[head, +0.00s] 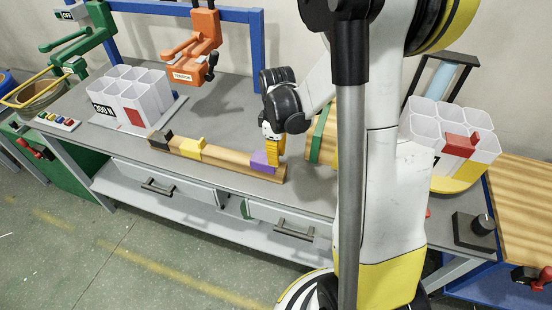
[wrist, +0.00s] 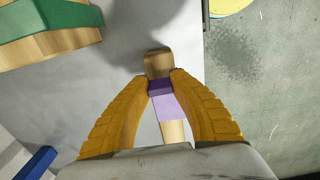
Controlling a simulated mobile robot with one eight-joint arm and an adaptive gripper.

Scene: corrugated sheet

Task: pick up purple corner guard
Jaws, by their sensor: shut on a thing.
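The purple corner guard (head: 262,160) sits on the wooden bar (head: 222,164) near its right end, close to the front of the grey workbench. In the wrist view the purple guard (wrist: 168,104) lies between the two yellow fingers of my gripper (wrist: 161,84). My gripper (head: 271,146) reaches down from above and is shut on the guard. The guard still appears to rest on or touch the wooden bar. Part of it is hidden by the fingers.
A yellow guard (head: 193,148) and a black guard (head: 160,140) sit farther left on the bar. A wooden piece with a green band (wrist: 50,22) is close by. White hexagonal cell blocks (head: 148,98) stand at left; others (head: 424,118) stand at right. An orange tension device (head: 201,44) stands behind.

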